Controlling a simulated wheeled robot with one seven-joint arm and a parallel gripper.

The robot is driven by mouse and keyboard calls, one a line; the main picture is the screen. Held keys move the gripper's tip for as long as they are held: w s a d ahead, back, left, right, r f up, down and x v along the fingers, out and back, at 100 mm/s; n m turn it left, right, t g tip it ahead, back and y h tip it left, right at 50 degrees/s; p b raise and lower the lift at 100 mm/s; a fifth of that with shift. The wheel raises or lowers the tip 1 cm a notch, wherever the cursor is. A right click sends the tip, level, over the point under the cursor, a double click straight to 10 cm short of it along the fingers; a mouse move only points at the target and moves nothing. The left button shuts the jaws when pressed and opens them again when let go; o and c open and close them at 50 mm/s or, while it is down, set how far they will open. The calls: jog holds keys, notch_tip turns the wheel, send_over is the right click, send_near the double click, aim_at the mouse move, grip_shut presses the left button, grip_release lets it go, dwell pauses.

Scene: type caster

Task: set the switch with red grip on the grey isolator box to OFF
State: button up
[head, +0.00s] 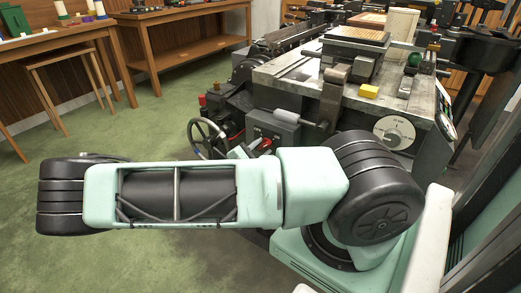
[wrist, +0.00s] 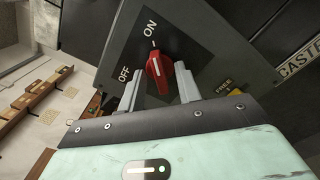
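The red grip (wrist: 158,70) of the switch shows in the wrist view on the dark face of the grey isolator box (wrist: 203,40). Its white line points up toward the ON label; the OFF label lies to its left. My gripper (wrist: 159,78) is open, with one grey finger on each side of the red grip's lower part. I cannot tell whether either finger touches it. In the head view, a small red patch (head: 266,143) shows just beyond my arm, which hides most of the gripper.
In the head view, a handwheel (head: 206,138) stands left of the red patch, and the caster machine (head: 300,75) rises behind. Green floor on the left is clear.

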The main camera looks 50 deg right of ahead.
grip_shut()
jog(key=shift+r+n+p, duration=0.1)
jog(key=shift+n+p, duration=0.3)
jog(key=shift+p, duration=0.15)
jog(key=shift+r+n+p, duration=0.1)
jog(key=shift+n+p, duration=0.9)
jog(key=shift+p, duration=0.2)
jog(key=n+p, duration=0.6)
jog(key=n, duration=0.3)
jog(key=shift+w+n, duration=0.1)
jog(key=shift+n, duration=0.3)
jog(key=n, duration=0.1)
jog(key=n+p, duration=0.1)
jog(key=n, duration=0.3)
jog(key=shift+f, duration=0.3)
jog(key=shift+n, duration=0.4)
